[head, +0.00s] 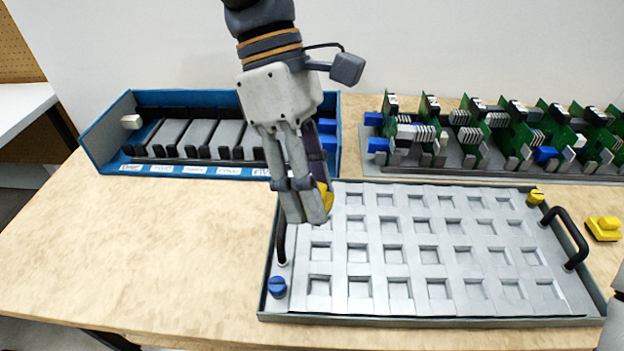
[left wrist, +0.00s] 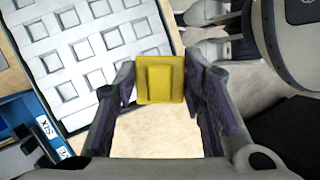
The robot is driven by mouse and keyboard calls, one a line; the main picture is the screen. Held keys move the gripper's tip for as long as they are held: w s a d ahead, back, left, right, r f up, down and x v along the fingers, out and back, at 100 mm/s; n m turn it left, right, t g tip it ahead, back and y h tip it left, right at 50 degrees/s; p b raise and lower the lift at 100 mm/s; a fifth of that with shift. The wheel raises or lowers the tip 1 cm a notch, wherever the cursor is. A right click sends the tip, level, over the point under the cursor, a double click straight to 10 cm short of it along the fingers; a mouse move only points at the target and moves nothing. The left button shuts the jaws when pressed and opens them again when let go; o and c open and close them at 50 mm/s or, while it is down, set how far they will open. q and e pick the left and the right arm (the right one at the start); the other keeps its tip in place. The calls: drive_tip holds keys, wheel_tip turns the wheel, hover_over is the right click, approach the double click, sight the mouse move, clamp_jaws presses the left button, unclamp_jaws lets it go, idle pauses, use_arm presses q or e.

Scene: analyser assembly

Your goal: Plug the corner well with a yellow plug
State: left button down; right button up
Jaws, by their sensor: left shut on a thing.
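My left gripper (head: 318,202) is shut on a yellow plug (head: 328,198); the left wrist view shows the square plug (left wrist: 160,80) between the two fingers. The gripper hangs over the back-left corner of the grey well tray (head: 440,318) and hides that corner. The tray has rows of square wells. A blue plug (head: 277,287) sits at its front-left corner, and a yellow knobbed plug (head: 535,197) sits at its back-right corner. Another yellow plug (head: 603,228) lies on the table right of the tray. My right gripper's fingers do not show.
A blue rack (head: 100,150) with labelled slots stands at the back left. A grey stand (head: 470,170) with several green circuit boards is at the back right. Black handles (head: 566,238) rise from the tray's short sides. The table's left front (head: 150,260) is clear.

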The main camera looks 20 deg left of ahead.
use_arm(q)
hover_over(318, 271)
drive_tip(key=w+a, duration=0.1)
drive_tip(key=shift+a+f, duration=0.15)
drive_tip(key=shift+f, duration=3.4)
drive_tip(key=c, duration=2.4)
unclamp_jaws()
drive_tip(key=shift+s+f+b, duration=0.1)
drive_tip(key=shift+f+b, duration=0.4)
drive_tip(key=shift+f, duration=2.45)
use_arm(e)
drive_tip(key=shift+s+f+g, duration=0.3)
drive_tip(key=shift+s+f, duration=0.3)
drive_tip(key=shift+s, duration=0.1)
use_arm(q)
drive_tip(key=c, duration=2.4)
unclamp_jaws()
drive_tip(key=c, duration=0.9)
unclamp_jaws()
drive_tip(key=shift+c, duration=0.2)
